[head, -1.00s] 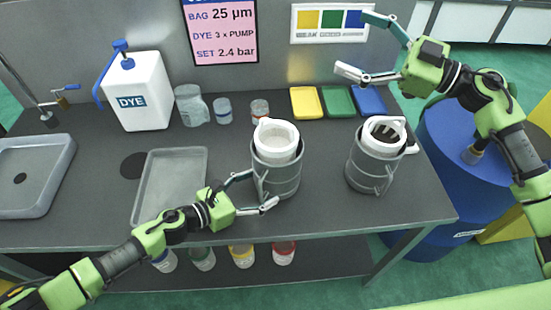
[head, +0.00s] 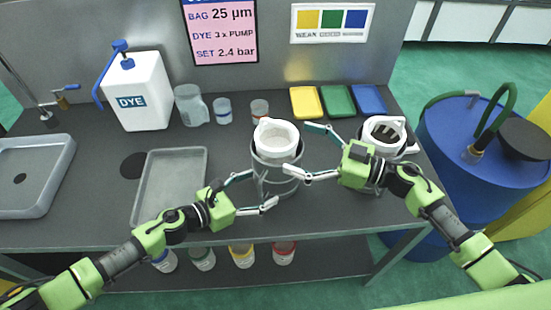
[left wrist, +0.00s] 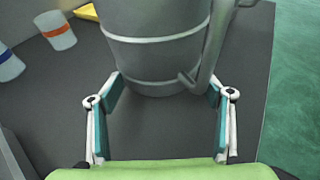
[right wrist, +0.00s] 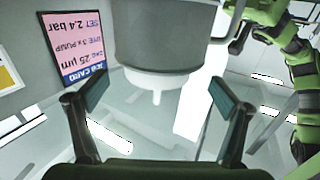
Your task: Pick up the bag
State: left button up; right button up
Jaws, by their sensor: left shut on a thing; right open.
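A pale bag with a white ring and small tab (head: 276,137) sits in the mouth of a grey metal canister (head: 276,180) at the middle of the bench. My left gripper (head: 256,190) is shut on this canister, one finger on each side of its lower body; the left wrist view shows the canister (left wrist: 155,50) between the fingers. My right gripper (head: 312,154) is open, with its fingers towards the canister's upper right side. In the upside-down right wrist view, the canister (right wrist: 160,35) and white tab (right wrist: 156,97) lie between the spread fingertips.
A second canister with a white ring (head: 385,128) stands close behind my right gripper, partly hidden by it. A grey tray (head: 142,190) lies left of my left gripper. Yellow, green and blue trays (head: 338,100) lie behind. A blue barrel (head: 450,120) stands right of the bench.

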aim_at(275, 139)
jog(key=x, duration=0.6)
jog(key=shift+w+a, duration=0.15)
jog(key=shift+a, duration=0.1)
jog(key=c, duration=1.8)
